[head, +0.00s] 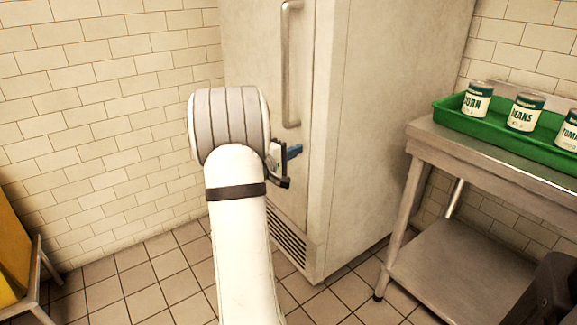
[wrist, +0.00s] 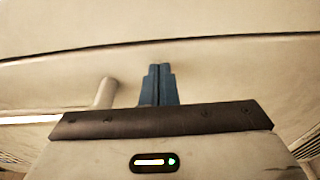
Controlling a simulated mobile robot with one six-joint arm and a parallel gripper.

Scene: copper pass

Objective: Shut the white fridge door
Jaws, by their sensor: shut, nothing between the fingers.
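The white fridge (head: 385,120) stands upright against the tiled wall in the head view. Its door (head: 250,50), with a long vertical metal handle (head: 290,65), looks flush or nearly flush with the body; I cannot tell whether a small gap is left. My gripper (head: 295,151) is just below the handle, close to the door front, partly hidden by my arm. In the wrist view, the blue fingers (wrist: 158,70) are shut together and empty against the pale fridge surface. The handle end (wrist: 105,92) is left of them, and a dark seam runs across above. Contact is unclear.
A steel table (head: 480,155) with a lower shelf stands to the right of the fridge. A green tray (head: 445,106) with labelled cans (head: 477,100) is on it. A yellow object (head: 14,245) on a metal frame is at far left. Tiled floor (head: 130,290) is clear between.

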